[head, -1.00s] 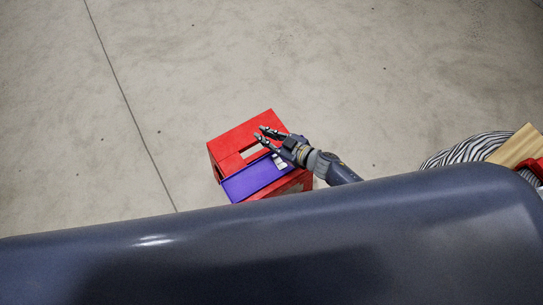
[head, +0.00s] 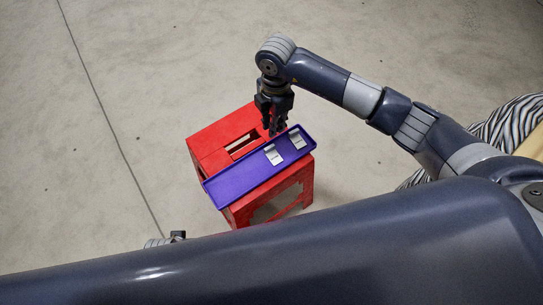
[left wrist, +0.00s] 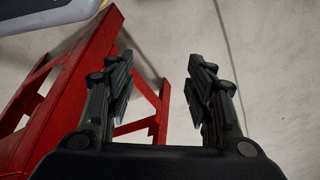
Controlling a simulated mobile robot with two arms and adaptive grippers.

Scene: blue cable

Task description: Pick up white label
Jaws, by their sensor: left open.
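Two small white labels lie on a purple tray (head: 238,180), one nearer the middle (head: 273,154) and one nearer the right end (head: 297,139). The tray lies tilted across the top of a red box-like stand (head: 210,140). My right gripper (head: 273,130) points down at the tray's far edge, close to the labels and apart from them. Its fingers are too small and dark to tell how far they are parted. My left gripper (left wrist: 163,75) is open and empty, beside the red stand's frame (left wrist: 75,90) in the left wrist view. No label shows there.
Bare concrete floor (head: 400,60) surrounds the stand, with free room behind it and to its left. A black-and-white striped thing (head: 508,122) is at the right edge. The red stand has slots in its top and open sides.

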